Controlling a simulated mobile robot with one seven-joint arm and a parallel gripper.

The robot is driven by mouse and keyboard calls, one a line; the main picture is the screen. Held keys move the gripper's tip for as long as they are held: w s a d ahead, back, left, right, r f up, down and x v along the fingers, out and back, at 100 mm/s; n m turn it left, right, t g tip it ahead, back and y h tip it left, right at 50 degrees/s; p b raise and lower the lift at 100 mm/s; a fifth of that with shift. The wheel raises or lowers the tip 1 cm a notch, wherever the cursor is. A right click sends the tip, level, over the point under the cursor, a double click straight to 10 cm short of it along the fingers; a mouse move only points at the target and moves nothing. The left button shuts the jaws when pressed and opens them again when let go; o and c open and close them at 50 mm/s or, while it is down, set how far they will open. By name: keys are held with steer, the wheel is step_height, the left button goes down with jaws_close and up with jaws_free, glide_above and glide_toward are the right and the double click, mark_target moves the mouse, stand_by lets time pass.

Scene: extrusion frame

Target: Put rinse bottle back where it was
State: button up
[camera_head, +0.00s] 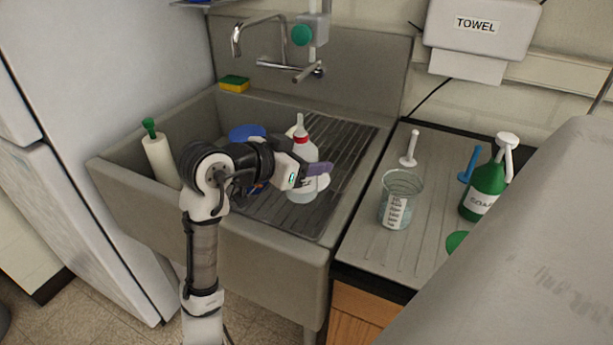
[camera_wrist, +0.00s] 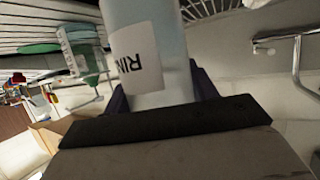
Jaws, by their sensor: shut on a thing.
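The rinse bottle (camera_head: 301,150) is white with a red collar and a pale nozzle, and stands upright over the ribbed drainboard of the sink. My gripper (camera_head: 304,180) is shut on its lower body, coming from the left. In the wrist view the bottle (camera_wrist: 150,60) fills the middle, with part of its label readable as "RIN", between the dark fingers of my gripper (camera_wrist: 160,95). Whether the bottle's base touches the drainboard (camera_head: 340,143) cannot be told, as my gripper covers part of it.
Right of the sink, a counter holds a beaker (camera_head: 400,200), a green soap bottle (camera_head: 484,190) and small white (camera_head: 409,150) and blue (camera_head: 469,165) items. A sponge (camera_head: 234,83) lies on the sink's back rim. The faucet (camera_head: 285,65) overhangs the sink. The drainboard's back right is clear.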

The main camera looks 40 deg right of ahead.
steer(key=shift+f, duration=2.5)
steer(key=shift+f, duration=0.1)
steer(key=o, duration=1.1)
steer(key=shift+o, duration=0.2)
steer(key=b+v, duration=0.2)
steer(key=v, duration=1)
